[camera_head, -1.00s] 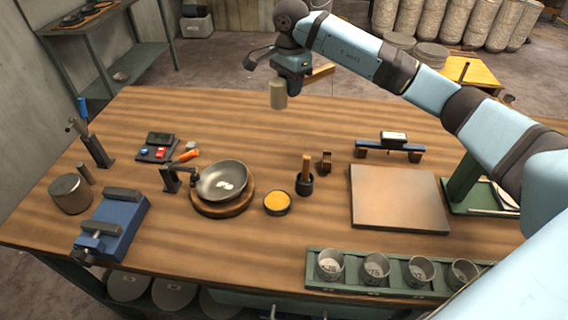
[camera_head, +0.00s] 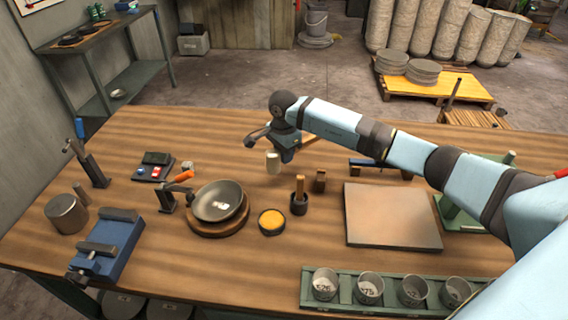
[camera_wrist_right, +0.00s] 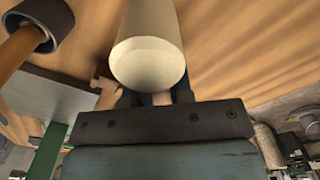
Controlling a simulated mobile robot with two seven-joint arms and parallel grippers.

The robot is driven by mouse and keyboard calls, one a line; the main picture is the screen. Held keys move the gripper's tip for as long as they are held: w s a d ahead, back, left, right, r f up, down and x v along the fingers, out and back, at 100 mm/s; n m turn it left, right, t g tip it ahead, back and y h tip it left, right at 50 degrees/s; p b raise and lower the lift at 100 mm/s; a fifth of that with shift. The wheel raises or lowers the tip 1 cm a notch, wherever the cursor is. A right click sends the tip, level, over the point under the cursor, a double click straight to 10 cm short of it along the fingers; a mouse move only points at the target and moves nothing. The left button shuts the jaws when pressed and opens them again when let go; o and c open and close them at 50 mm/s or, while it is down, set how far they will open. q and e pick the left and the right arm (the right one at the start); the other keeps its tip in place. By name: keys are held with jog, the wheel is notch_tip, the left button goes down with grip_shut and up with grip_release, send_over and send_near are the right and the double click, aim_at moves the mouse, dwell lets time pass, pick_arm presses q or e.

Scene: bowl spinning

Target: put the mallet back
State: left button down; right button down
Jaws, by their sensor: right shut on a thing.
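My right gripper (camera_head: 287,152) is shut on the mallet, whose pale cylindrical head (camera_head: 273,162) hangs below and left of the jaws. Its wooden handle (camera_head: 308,140) sticks out to the right. The gripper holds it above the table, behind the dark cup with a wooden stick. In the right wrist view the mallet head (camera_wrist_right: 148,55) fills the top middle, and the fingers are mostly hidden. A small notched wooden block (camera_head: 320,181) stands empty on the table, right of the cup. My left gripper is out of view.
The dark cup (camera_head: 299,205) with its upright stick stands close to the block. A bowl (camera_head: 217,201) on a round wooden base and a yellow-filled dish (camera_head: 271,222) are left of it. A flat board (camera_head: 392,215) lies right.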

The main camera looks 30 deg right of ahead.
jog(key=shift+f, duration=2.1)
jog(key=shift+f, duration=0.15)
jog(key=c, duration=1)
grip_release()
jog(key=shift+r, duration=0.2)
notch_tip(320, 180, up, 11)
jog(key=shift+r+b, duration=0.1)
jog(key=shift+b, duration=0.5)
jog(key=shift+r, duration=0.4)
